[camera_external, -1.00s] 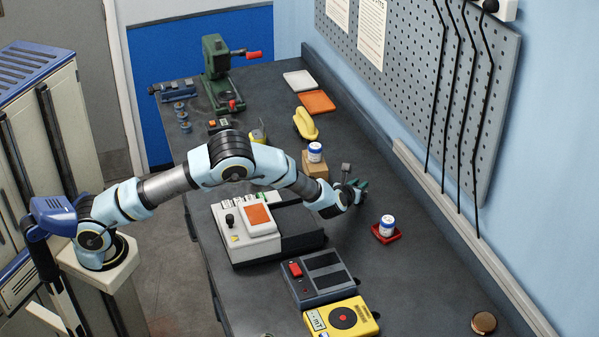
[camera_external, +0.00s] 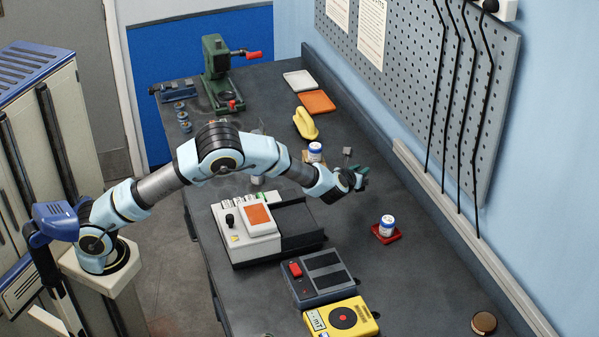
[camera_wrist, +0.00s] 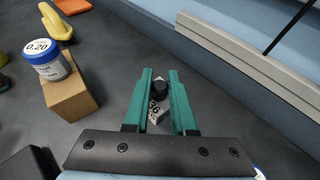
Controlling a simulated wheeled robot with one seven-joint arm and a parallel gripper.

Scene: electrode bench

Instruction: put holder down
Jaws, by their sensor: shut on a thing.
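My gripper (camera_external: 357,179) hangs over the right-middle part of the bench, between the wooden block and the red tray. In the wrist view its two green fingers (camera_wrist: 160,76) are shut on the holder (camera_wrist: 158,92), a small piece with a round black top and a white label marked with dark digits. The fingers cover much of the holder, and its lower end is hidden. I cannot tell how high it is above the dark bench top. In the external view the holder cannot be made out at the fingers.
Another jar (camera_external: 387,224) sits in a red tray (camera_external: 373,235). A white instrument (camera_external: 240,243) stands nearer.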

